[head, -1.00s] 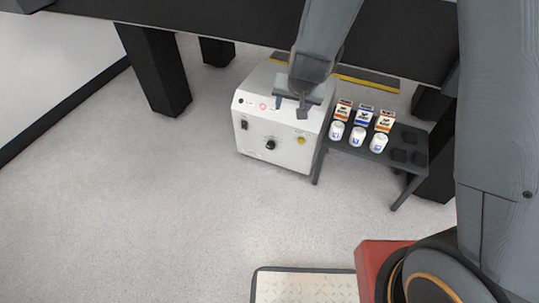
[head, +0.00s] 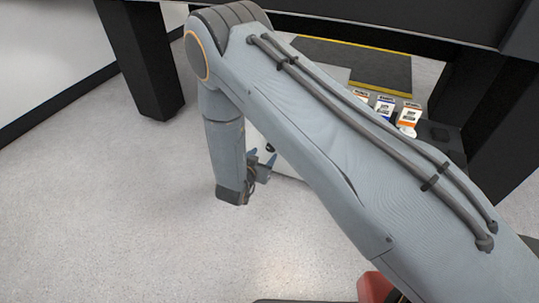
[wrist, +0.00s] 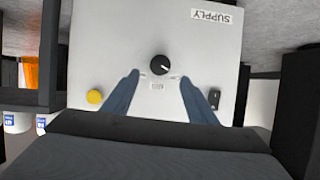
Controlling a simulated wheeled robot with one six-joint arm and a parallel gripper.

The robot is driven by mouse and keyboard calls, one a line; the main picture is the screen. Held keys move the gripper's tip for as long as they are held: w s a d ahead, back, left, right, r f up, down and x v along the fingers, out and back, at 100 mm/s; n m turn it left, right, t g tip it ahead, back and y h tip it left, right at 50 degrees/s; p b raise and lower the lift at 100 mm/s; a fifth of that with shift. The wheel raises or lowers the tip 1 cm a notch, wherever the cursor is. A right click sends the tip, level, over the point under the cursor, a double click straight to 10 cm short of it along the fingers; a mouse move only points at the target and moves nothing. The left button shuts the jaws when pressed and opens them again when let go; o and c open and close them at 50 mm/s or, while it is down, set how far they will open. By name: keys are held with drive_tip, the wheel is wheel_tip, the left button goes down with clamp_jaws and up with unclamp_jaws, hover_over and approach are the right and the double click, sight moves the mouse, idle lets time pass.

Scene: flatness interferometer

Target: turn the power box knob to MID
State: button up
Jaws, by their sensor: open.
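The power box (wrist: 115,35) fills the middle of the wrist view as a pale panel, upside down, with the word SUPPLY on a label. Its round black knob (wrist: 161,65) sits near the centre with a short white pointer mark toward the lower right of the picture. The small labels around the knob are too small to read. My gripper (wrist: 160,79) is open, its two blue fingers on either side below the knob, with no clear contact. In the head view my arm hides most of the box, and my gripper (head: 263,164) is beside its front.
On the panel a yellow button (wrist: 95,96) and a black rocker switch (wrist: 213,98) flank the fingers. In the head view, small labelled bottles (head: 407,117) stand on a dark side table behind my arm. Bare floor (head: 110,210) lies to the left.

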sight(270, 148)
drive_tip(key=b+x, duration=0.3)
drive_tip(key=x, duration=0.4)
drive_tip(key=shift+w+d+f, duration=0.15)
drive_tip(key=shift+w+d, duration=0.05)
drive_tip(key=shift+w, duration=0.1)
drive_tip(key=c, duration=1.1)
drive_tip(key=shift+o, duration=0.2)
